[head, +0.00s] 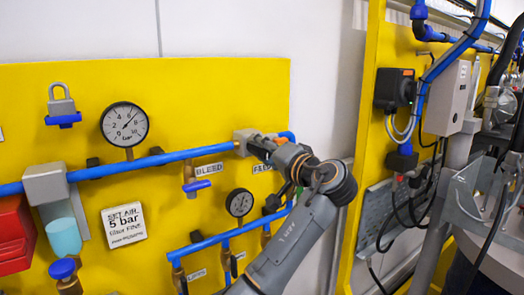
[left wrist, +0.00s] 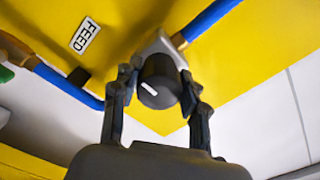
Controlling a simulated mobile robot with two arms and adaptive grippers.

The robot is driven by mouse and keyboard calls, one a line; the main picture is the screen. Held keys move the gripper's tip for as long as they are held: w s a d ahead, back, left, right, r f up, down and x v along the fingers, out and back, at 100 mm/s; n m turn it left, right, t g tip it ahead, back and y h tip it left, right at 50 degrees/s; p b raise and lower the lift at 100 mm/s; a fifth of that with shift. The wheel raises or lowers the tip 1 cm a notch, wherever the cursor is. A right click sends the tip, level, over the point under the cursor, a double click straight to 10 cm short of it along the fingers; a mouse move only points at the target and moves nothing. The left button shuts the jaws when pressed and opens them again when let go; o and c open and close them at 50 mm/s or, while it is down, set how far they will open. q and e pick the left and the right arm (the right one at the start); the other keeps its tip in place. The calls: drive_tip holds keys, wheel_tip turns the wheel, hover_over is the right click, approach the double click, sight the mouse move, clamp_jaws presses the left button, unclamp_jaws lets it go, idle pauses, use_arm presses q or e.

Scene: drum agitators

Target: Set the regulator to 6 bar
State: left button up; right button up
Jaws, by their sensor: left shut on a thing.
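The regulator is a grey block (head: 243,141) at the right end of the upper blue pipe on the yellow panel. Its black knob (left wrist: 158,84) has a white mark that points to the left in the left wrist view. My left gripper (head: 267,147) is at the regulator, and its two fingers (left wrist: 158,92) are shut on the knob from both sides. In the head view the gripper hides the knob. A round white gauge (head: 124,124) hangs above the pipe; its needle points to the upper right, too small to read exactly. My right gripper is not in view.
A sign (head: 124,224) reads "SET AIR 5 bar". A bleed valve with a blue handle (head: 197,188), a smaller gauge (head: 239,202) and lower blue pipes (head: 225,238) lie close below and left of my arm. A FEED label (left wrist: 85,36) is near the regulator.

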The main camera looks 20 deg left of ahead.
use_arm(q)
drive_tip(key=o, duration=1.2)
drive_tip(key=shift+c, duration=0.2)
drive_tip(key=shift+s+d, duration=0.3)
drive_tip(key=shift+d, duration=0.15)
drive_tip(key=v, duration=1.1)
